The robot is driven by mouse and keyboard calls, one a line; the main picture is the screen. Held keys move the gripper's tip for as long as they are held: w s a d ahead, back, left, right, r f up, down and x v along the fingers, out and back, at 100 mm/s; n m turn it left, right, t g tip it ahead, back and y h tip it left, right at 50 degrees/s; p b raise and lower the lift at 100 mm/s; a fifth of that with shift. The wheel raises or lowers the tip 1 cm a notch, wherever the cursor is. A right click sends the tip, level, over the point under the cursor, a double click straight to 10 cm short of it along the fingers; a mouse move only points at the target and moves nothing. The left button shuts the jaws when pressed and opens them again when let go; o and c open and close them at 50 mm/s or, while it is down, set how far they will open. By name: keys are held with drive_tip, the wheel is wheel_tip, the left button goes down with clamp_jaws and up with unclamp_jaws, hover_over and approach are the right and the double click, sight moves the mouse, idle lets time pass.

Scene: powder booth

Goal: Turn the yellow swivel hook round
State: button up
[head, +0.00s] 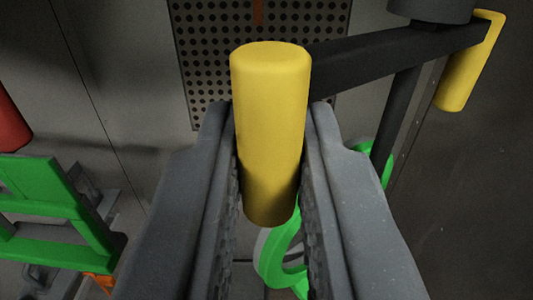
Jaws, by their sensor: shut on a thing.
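The yellow swivel hook shows as a dark crossbar (395,58) with a yellow cylindrical grip (270,130) at its near end and a second yellow grip (468,65) at its far right end. The bar passes under a dark round hub (430,10) at the top, cut off by the frame. My gripper (270,170) is shut on the near yellow grip, one finger on each side of it. The grip stands upright between the fingers, its rounded top above them. A dark rod (395,125) and a green curved hook (275,262) show behind, partly hidden by my right finger.
A green frame (45,205) stands at the lower left, with a red rounded thing (10,120) above it and an orange piece (102,282) below. A perforated dark panel (205,60) is on the wall behind. Grey walls lie on both sides.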

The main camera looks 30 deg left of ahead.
drive_tip(key=shift+w+a+f+p, duration=0.1)
drive_tip(key=shift+w+a+p, duration=0.35)
drive_tip(key=shift+a, duration=0.25)
drive_tip(key=shift+w+a+r+p, duration=0.2)
drive_tip(key=shift+w+a+p, duration=0.25)
drive_tip(key=shift+p, duration=0.1)
drive_tip(key=shift+w+a+f, duration=0.15)
drive_tip(key=shift+w, duration=0.1)
drive_tip(key=o, duration=0.7)
drive_tip(key=shift+s+f, duration=0.1)
drive_tip(key=b+v, duration=0.8)
drive_tip(key=v, duration=0.1)
drive_tip(key=shift+b, duration=0.3)
